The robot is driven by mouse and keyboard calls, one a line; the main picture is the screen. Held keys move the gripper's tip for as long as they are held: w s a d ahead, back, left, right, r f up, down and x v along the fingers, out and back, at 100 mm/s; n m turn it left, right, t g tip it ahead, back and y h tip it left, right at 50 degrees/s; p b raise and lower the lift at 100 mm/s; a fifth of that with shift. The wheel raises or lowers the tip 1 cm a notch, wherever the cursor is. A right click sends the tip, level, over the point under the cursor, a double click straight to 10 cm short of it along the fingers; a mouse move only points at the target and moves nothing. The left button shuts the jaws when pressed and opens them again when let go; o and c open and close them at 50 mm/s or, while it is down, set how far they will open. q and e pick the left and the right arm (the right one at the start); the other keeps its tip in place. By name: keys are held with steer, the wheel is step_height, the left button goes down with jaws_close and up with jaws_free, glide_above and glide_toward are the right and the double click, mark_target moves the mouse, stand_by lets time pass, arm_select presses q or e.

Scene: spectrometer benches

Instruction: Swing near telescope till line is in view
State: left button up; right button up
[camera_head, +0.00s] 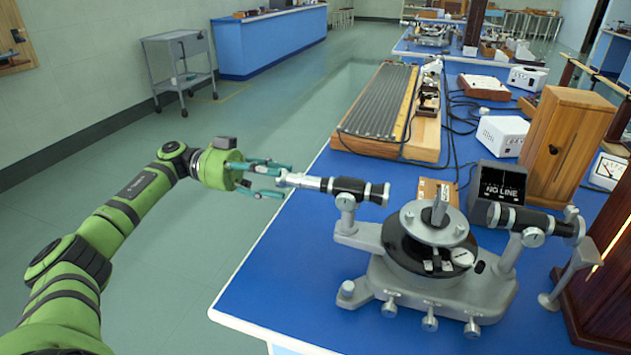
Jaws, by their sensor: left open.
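A grey spectrometer (430,262) with a round black-rimmed table stands on the blue bench. Its telescope (345,188), a silver and black tube on a post, points left toward my gripper. A second black tube (530,220) is on the right side. A small prism-like piece (439,205) stands on the centre table. A dark display (499,186) behind it reads "NO LINE". My left gripper (285,180) is open, its teal fingers on either side of the telescope's left end; I cannot tell whether they touch it. My right gripper is not in view.
A ribbed grey board (382,100) in a wooden frame lies behind. A wooden cabinet (566,148), a white box (502,135) and cables crowd the back right. A lamp stand (570,270) stands at right. The bench's front left (270,285) is clear.

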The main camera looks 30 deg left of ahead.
mark_target(312, 189)
arm_select(q)
steer(key=p+x, duration=0.1)
steer(key=x, duration=0.6)
steer(key=shift+w+d, duration=0.15)
steer(key=shift+d, duration=0.2)
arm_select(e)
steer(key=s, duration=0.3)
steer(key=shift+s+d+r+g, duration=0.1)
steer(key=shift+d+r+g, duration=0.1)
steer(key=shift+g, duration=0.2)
arm_select(q)
jaws_close()
